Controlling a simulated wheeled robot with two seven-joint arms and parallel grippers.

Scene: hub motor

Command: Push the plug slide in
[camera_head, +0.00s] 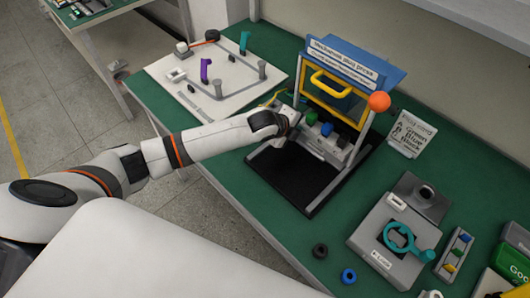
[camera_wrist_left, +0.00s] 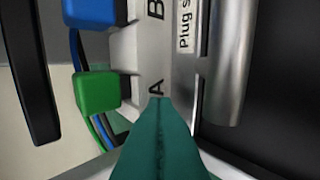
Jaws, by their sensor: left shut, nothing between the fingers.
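The plug slide (camera_head: 322,149) is a pale grey block at the front of the blue-and-yellow plug press (camera_head: 357,62). Green, blue and black plugs stand in a row on it. The left wrist view shows the slide's face (camera_wrist_left: 154,50) with letters A and B, a label beginning "Plug s", a green plug (camera_wrist_left: 97,92) and a blue plug (camera_wrist_left: 92,12). My left gripper (camera_head: 292,117) is shut and empty at the slide's left end. Its teal fingertips (camera_wrist_left: 160,100) are by the letter A; I cannot tell whether they touch.
A black base plate (camera_head: 290,177) lies before the slide. An orange ball knob (camera_head: 379,101) is at the press's right. A white board (camera_head: 215,75) lies behind left; a grey fixture (camera_head: 390,250) stands front right. Black and blue rings (camera_head: 348,276) lie near the front edge.

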